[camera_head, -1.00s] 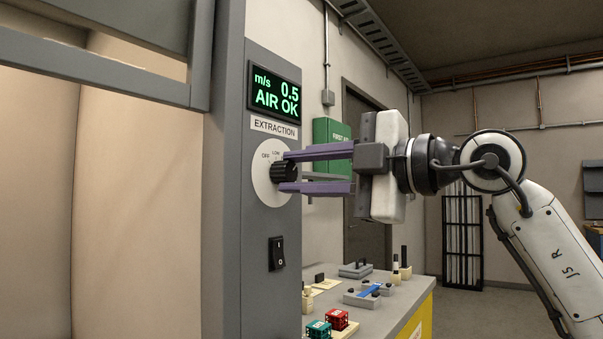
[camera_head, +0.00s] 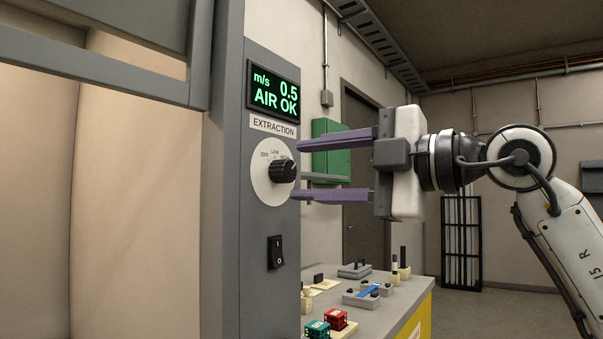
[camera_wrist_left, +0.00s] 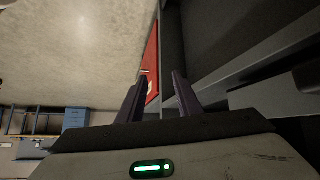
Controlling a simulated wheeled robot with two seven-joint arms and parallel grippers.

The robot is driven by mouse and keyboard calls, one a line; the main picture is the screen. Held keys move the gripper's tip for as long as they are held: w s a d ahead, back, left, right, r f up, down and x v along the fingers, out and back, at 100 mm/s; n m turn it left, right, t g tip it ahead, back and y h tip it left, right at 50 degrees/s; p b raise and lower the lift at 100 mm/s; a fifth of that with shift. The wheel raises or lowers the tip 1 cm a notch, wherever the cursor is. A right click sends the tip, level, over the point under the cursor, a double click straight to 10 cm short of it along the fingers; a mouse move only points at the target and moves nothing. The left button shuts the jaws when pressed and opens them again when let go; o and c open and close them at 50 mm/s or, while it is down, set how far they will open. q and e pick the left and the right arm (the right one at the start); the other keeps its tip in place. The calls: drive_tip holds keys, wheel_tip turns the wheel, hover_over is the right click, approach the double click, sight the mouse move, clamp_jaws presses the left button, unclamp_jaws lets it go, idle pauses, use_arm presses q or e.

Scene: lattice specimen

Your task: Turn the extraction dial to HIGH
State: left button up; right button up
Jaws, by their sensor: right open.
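The extraction dial is a black ribbed knob (camera_head: 284,170) on a white round plate (camera_head: 263,187), on the grey panel in the head view. OFF and LOW are readable; a third label at the upper right is partly covered by the knob. I cannot tell clearly which mark the knob points to. My right gripper (camera_head: 297,170) is open and empty, its purple fingertips just right of the knob, one above and one below its height. My left gripper (camera_wrist_left: 160,76) shows only in the left wrist view, its fingers apart with nothing between them.
The display (camera_head: 274,92) above the dial reads 0.5 m/s, AIR OK. A black rocker switch (camera_head: 276,252) sits below the dial. A bench (camera_head: 385,309) with small items stands behind the panel. A green first-aid box (camera_head: 333,166) hangs behind the right fingers.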

drive_tip(key=v, duration=0.7)
drive_tip(key=shift+s+d+b, duration=0.25)
drive_tip(key=shift+d+b, duration=0.05)
